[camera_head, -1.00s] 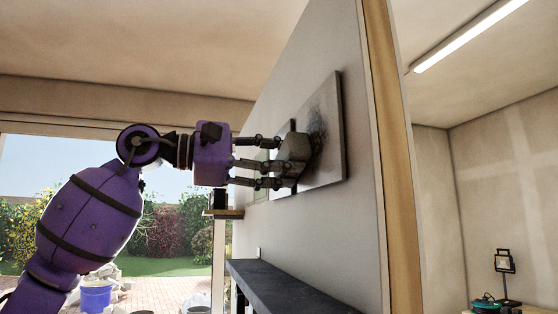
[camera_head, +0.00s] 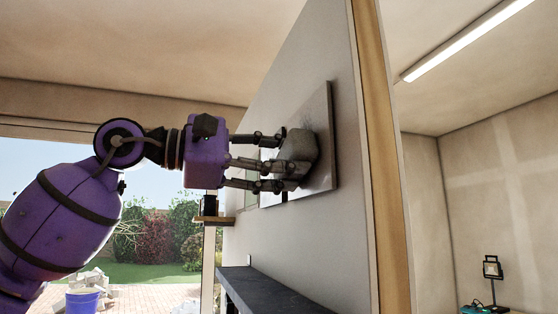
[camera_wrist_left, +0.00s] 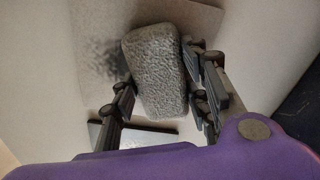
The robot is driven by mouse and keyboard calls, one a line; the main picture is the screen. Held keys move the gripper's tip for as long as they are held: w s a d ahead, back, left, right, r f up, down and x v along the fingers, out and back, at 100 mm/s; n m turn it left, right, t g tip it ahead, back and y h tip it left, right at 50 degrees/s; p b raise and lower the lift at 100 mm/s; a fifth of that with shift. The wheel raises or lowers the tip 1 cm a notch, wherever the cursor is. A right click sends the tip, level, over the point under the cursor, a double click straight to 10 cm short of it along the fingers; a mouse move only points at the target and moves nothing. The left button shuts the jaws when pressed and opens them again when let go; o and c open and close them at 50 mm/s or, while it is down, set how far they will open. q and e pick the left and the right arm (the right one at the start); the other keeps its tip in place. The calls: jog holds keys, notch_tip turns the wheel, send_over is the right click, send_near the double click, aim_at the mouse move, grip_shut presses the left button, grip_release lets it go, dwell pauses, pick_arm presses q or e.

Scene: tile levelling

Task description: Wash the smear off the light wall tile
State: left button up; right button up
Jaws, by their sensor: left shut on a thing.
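The light wall tile (camera_head: 325,170) is a grey-beige square panel on the wall, seen at a steep angle in the head view. It also shows in the left wrist view (camera_wrist_left: 195,16). My left gripper (camera_head: 282,160) is shut on a rough grey sponge (camera_head: 299,148) and holds it at the tile's face, apparently touching. In the left wrist view the fingers grip the sponge (camera_wrist_left: 155,72) from both sides. A dark speckled smear (camera_wrist_left: 98,55) shows on the tile to the left of the sponge. Part of the tile is hidden behind the sponge. My right gripper is not in view.
A dark shelf or bench top (camera_head: 262,292) runs along the wall below the tile. A wooden post (camera_head: 380,160) ends the wall on the right. A blue bucket (camera_head: 84,300) stands outside at lower left. A work lamp (camera_head: 492,270) stands at lower right.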

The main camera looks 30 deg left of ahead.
aim_at(287, 139)
pick_arm(q)
jog(key=shift+s+d, duration=0.75)
jog(key=shift+d, duration=0.1)
jog(key=shift+s+d+f, duration=0.1)
jog(key=shift+s+d, duration=0.15)
jog(key=shift+d, duration=0.1)
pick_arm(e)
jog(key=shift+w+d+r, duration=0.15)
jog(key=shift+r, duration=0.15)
pick_arm(q)
jog(key=shift+s+d+p, duration=0.3)
jog(key=shift+s+d, duration=0.65)
jog(key=shift+d, duration=0.2)
jog(key=shift+s+a+r, duration=0.1)
jog(key=shift+s+r, duration=0.05)
jog(key=shift+r, duration=0.25)
jog(key=shift+r+p, duration=0.4)
jog(key=shift+p, duration=0.2)
jog(key=shift+r+p, duration=0.6)
jog(key=shift+r, duration=0.1)
jog(key=shift+w+a, duration=0.15)
jog(key=shift+w, duration=0.2)
jog(key=shift+w+a, duration=0.95)
jog(key=shift+a, duration=0.15)
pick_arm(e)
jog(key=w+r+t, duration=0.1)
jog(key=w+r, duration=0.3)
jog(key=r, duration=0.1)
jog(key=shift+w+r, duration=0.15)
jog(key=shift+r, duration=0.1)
